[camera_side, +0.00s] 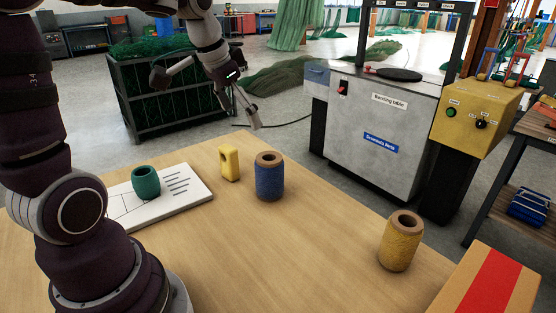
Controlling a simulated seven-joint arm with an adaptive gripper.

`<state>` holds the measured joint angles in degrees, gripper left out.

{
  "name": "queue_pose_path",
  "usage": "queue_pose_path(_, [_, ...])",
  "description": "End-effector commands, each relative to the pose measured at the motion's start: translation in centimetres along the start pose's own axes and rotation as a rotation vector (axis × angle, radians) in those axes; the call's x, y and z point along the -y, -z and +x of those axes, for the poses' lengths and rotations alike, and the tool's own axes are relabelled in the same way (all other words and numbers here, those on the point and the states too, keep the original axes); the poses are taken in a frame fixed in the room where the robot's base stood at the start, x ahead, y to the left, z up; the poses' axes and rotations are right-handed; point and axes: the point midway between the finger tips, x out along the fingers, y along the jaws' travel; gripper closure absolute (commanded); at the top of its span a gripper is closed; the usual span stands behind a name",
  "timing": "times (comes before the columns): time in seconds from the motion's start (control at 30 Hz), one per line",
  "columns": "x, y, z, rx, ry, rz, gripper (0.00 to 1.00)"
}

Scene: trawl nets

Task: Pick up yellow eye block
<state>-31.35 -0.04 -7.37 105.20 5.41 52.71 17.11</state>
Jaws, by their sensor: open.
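The yellow eye block (230,163) is a small upright yellow piece with a hole through it. It stands on the wooden table between the white board and the blue spool. My gripper (240,118) is open and empty, in the air above the far edge of the table, and appears well above the yellow block. Nothing hides the block in this view.
A blue spool (269,178) stands close to the right of the block. A green spool (146,182) sits on the white board (185,202). A yellow spool (400,241) and a cardboard box (488,285) are at the right. The middle front of the table (275,255) is clear.

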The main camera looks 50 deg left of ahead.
Motion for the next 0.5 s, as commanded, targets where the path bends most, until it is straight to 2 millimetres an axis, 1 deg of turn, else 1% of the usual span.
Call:
queue_pose_path(0.03, [2.7, 0.6, 1.6, 0.018, -0.006, -0.027, 0.15])
queue_pose_path(0.07, [4.2, 0.9, 2.5, 0.022, -0.012, -0.035, 0.15])
queue_pose_path(0.1, [6.3, 1.0, 3.6, 0.023, -0.019, -0.050, 0.15])
queue_pose_path(0.2, [10.7, 0.5, 6.1, 0.013, -0.035, -0.084, 0.15])
queue_pose_path(0.23, [11.8, 0.3, 6.6, 0.008, -0.038, -0.093, 0.15])
queue_pose_path(0.3, [13.6, -0.4, 7.6, -0.001, -0.043, -0.110, 0.15])
queue_pose_path(0.37, [14.5, -0.7, 8.1, -0.008, -0.046, -0.119, 0.15])
queue_pose_path(0.47, [14.8, -0.9, 9.6, -0.010, -0.050, -0.121, 0.15])
queue_pose_path(0.5, [14.8, -0.9, 10.4, -0.008, -0.050, -0.122, 0.15])
